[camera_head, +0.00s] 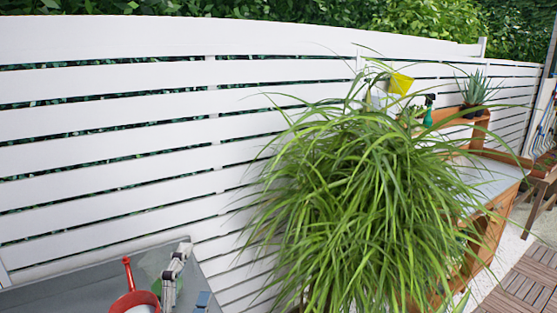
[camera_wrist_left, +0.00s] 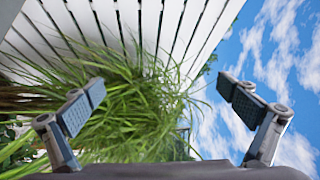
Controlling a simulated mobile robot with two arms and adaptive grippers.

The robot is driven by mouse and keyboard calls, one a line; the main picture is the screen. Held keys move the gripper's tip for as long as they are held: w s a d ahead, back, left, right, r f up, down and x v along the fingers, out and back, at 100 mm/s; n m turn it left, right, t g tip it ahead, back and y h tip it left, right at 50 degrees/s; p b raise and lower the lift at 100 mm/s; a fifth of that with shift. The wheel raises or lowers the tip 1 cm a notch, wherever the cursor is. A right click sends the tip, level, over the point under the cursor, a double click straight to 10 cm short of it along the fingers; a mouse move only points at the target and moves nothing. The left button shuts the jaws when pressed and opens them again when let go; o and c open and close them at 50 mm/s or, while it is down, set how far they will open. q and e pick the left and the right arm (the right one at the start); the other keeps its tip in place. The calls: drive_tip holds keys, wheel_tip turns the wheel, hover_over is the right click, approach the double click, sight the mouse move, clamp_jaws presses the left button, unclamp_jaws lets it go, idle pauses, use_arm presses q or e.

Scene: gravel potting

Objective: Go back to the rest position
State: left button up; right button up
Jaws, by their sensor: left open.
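My left gripper (camera_head: 176,270) shows at the bottom of the head view, above a grey table, just right of a red pan-like object with a handle (camera_head: 129,272). In the left wrist view my left gripper (camera_wrist_left: 160,108) has its two fingers wide apart. Nothing is between them; the plant and fence behind are seen through the gap. My right gripper is in neither view.
A large grassy plant (camera_head: 360,200) stands right of the grey table (camera_head: 75,290). A white slatted fence (camera_head: 120,120) runs behind. A wooden bench (camera_head: 490,180) with an aloe-like plant (camera_head: 475,90) stands farther right. Wooden deck tiles (camera_head: 525,280) lie at lower right.

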use_arm(q)
drive_tip(key=s+a+f+n+g+y, duration=0.2)
drive_tip(key=a+f+n, duration=0.15)
drive_tip(key=f, duration=0.25)
drive_tip(key=s+a+f+n+g+y, duration=0.1)
drive_tip(key=s+a+f+n+g, duration=0.1)
drive_tip(key=f+n+g, duration=0.3)
drive_tip(key=s+d+f+n+g+h, duration=0.15)
drive_tip(key=s+f+n+g, duration=0.7)
drive_tip(key=s+f, duration=1.4)
drive_tip(key=s+f+g, duration=0.2)
drive_tip(key=s+f, duration=0.1)
drive_tip(key=f, duration=2)
drive_tip(key=s+a+f+m+g, duration=0.1)
drive_tip(key=s+a+f, duration=0.2)
drive_tip(key=s+f, duration=1.3)
drive_tip(key=shift+s+f, duration=0.25)
drive_tip(key=shift+s, duration=0.5)
drive_tip(key=shift+y, duration=0.25)
